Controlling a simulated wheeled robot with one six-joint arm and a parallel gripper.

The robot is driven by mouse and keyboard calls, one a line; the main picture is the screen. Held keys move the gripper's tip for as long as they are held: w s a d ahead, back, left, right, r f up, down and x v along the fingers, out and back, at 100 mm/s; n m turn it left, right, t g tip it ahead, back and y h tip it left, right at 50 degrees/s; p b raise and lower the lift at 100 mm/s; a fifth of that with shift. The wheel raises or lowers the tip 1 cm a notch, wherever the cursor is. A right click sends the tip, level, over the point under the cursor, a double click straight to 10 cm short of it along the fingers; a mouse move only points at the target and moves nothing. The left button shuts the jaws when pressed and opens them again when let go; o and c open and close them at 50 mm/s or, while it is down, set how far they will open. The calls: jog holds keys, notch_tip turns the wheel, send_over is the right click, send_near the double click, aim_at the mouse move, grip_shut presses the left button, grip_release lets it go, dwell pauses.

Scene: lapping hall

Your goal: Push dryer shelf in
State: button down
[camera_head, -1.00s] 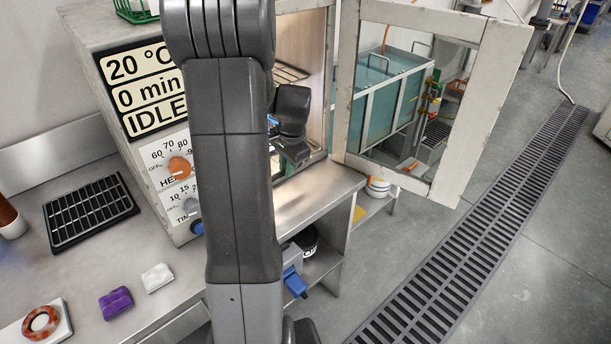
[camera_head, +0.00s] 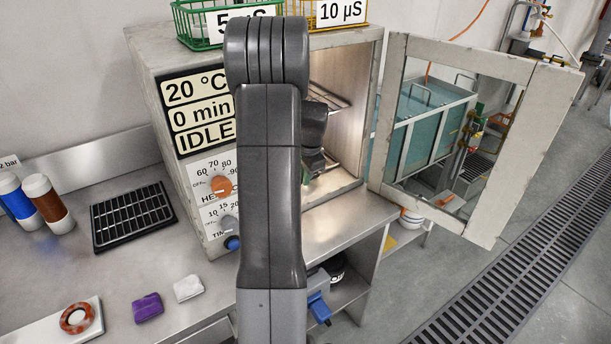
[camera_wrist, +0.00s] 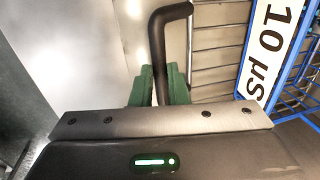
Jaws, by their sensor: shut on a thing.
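The dryer (camera_head: 170,120) stands at the centre of the head view, its display reading 20 °C, 0 min and IDLE. Its framed door (camera_head: 393,105) hangs open to the right. A little of the wire shelf (camera_head: 330,98) shows inside the lit chamber; the rest is hidden by my arm. In the wrist view the shelf (camera_wrist: 212,62) has several metal bars and a bent black handle (camera_wrist: 158,45). My gripper (camera_wrist: 160,88) has its green fingertips shut on this handle. In the head view my gripper (camera_head: 318,165) is at the dryer opening, partly hidden.
A blue wire basket (camera_wrist: 300,103) labelled 10 µS is beside the shelf bars in the wrist view. Green (camera_head: 190,25) and yellow baskets stand on the dryer. The counter (camera_head: 80,240) holds a black rack (camera_head: 132,215), bottles and small cloths. A floor drain (camera_head: 520,270) runs at right.

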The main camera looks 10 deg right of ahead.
jog(key=c, duration=1.4)
grip_release()
jog(key=shift+w+a, duration=0.15)
jog(key=shift+w, duration=0.15)
jog(key=shift+s, duration=0.1)
jog(key=s+d+b, duration=0.2)
jog(key=s+d, duration=0.3)
jog(key=s, duration=0.6)
jog(key=s+d+b, duration=0.3)
jog(key=s+d, duration=0.1)
jog(key=s, duration=0.7)
jog(key=s+d+r+p, duration=0.1)
jog(key=s+r, duration=0.2)
jog(key=r, duration=1)
jog(key=shift+d+r+p, duration=0.2)
jog(key=shift+d+p, duration=0.05)
jog(key=shift+p, duration=0.15)
jog(key=shift+f, duration=0.15)
